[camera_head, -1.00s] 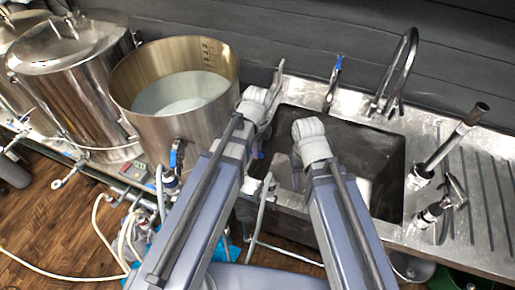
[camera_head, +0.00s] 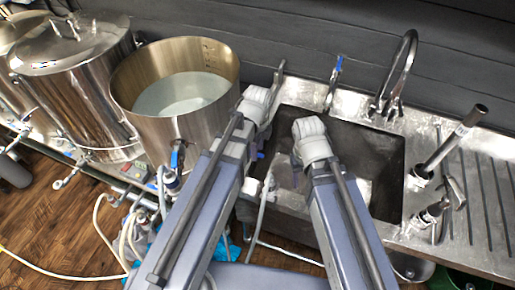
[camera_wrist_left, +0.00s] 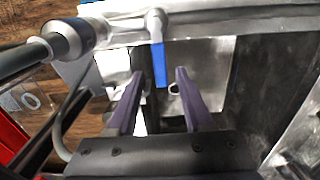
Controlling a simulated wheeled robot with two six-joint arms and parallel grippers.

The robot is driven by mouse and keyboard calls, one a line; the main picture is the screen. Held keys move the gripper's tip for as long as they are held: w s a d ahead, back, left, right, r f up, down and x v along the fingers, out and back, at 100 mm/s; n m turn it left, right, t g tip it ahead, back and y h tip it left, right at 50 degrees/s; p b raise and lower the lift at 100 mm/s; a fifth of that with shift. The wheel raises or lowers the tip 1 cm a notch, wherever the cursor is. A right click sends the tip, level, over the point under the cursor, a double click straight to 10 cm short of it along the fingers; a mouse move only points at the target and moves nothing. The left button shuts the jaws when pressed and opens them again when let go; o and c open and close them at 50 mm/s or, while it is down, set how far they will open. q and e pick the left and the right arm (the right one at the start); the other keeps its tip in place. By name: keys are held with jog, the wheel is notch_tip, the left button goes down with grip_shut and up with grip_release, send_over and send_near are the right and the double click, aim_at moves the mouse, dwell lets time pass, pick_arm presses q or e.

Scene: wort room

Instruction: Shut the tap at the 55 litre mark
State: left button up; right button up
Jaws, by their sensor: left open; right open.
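A large open steel kettle (camera_head: 150,120) stands left of the sink in the head view. Pale liquid (camera_head: 185,93) lies inside, below dark marks (camera_head: 207,50) on the inner wall; the figures are too small to read. A blue tap lever (camera_wrist_left: 160,64) hangs from a metal valve in the left wrist view. My left gripper (camera_wrist_left: 159,76) is open, with the lever between its fingertips and gaps on both sides. In the head view my left gripper (camera_head: 262,125) is largely hidden by its arm. My right gripper (camera_head: 297,172) is over the sink, its fingers mostly hidden.
The sink (camera_head: 360,150) has a curved faucet (camera_head: 408,65) and a blue-handled tap (camera_head: 336,65) behind it. Another blue lever (camera_head: 177,155) is on the kettle's front. Hoses (camera_head: 110,235) lie at left. A lidded vessel (camera_head: 75,75) stands further left.

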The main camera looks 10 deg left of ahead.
pick_arm(q)
notch_tip(320, 180, up, 7)
jog(key=p, duration=0.6)
jog(key=s+d+n+y, duration=0.1)
jog(key=s+d+n, duration=0.3)
jog(key=s+n, duration=0.5)
jog(key=n, duration=0.7)
jog(key=shift+s+f+n, duration=0.15)
jog(key=shift+f+n, duration=0.15)
jog(key=shift+f, duration=0.1)
dwell(1.4)
